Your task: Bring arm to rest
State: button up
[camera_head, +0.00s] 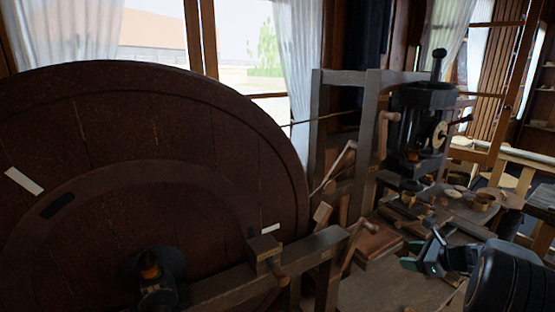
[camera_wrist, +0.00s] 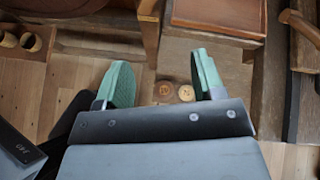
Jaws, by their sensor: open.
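My gripper (camera_head: 432,257) shows at the lower right in the head view, with part of my black arm behind it. In the wrist view my gripper (camera_wrist: 158,85) has its two green fingers spread wide apart. Nothing is held between them. Two small round wooden pieces (camera_wrist: 174,91) show beyond the gap between the fingers, apart from the gripper and lower down.
A large dark wooden wheel (camera_head: 150,180) fills the left. A wooden frame (camera_head: 345,140) and black machine (camera_head: 420,120) stand behind a cluttered bench (camera_head: 385,293) with turned pieces (camera_head: 484,201). The wrist view shows plank floor (camera_wrist: 30,85) at left.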

jog(key=s+a+r+n+g+h, duration=0.2)
jog(key=s+a+n+h, duration=0.1)
jog(key=s+a+n, duration=0.7)
jog(key=s+a+r+n+g+h, duration=0.2)
jog(key=s+a+n+g+h, duration=0.1)
jog(key=s+a+n, duration=0.8)
jog(key=a+n, duration=0.3)
jog(key=n, duration=0.2)
jog(key=shift+a+r+n, duration=0.25)
jog(key=shift+a+n, duration=0.05)
jog(key=shift+a, duration=0.05)
jog(key=shift+d, duration=0.15)
